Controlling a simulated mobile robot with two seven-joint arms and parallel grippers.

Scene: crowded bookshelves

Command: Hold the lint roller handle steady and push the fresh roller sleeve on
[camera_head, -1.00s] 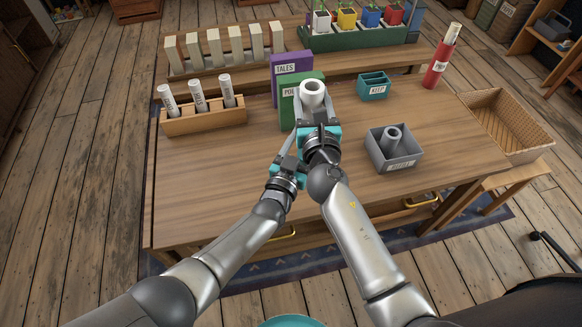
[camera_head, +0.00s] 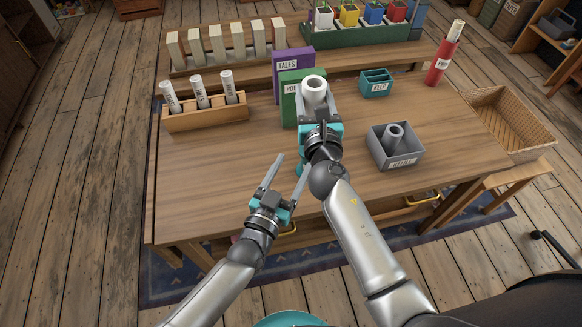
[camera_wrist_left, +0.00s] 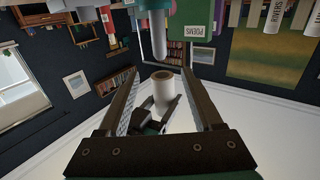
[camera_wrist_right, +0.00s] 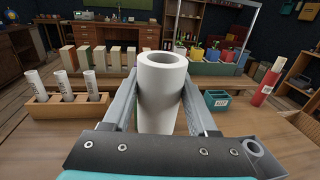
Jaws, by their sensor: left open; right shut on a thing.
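A white hollow roller sleeve (camera_head: 314,90) stands upright with its open end up. It also shows in the right wrist view (camera_wrist_right: 163,88) and the left wrist view (camera_wrist_left: 163,88). My right gripper (camera_head: 317,104) is shut on it above the table. My left gripper (camera_head: 291,168) is open and empty, lower and to the left, apart from the sleeve. A pale rounded rod (camera_wrist_left: 158,38), perhaps the lint roller handle, shows beyond the left fingers in the left wrist view. In the head view my right arm hides much of that area.
The table (camera_head: 215,165) is clear at left. A grey box (camera_head: 396,157) with a grey tube stands right of my right arm. Behind are a green book (camera_head: 289,98), a purple book (camera_head: 293,62), a teal box (camera_head: 375,85) and a wooden rack (camera_head: 205,118) of white rolls.

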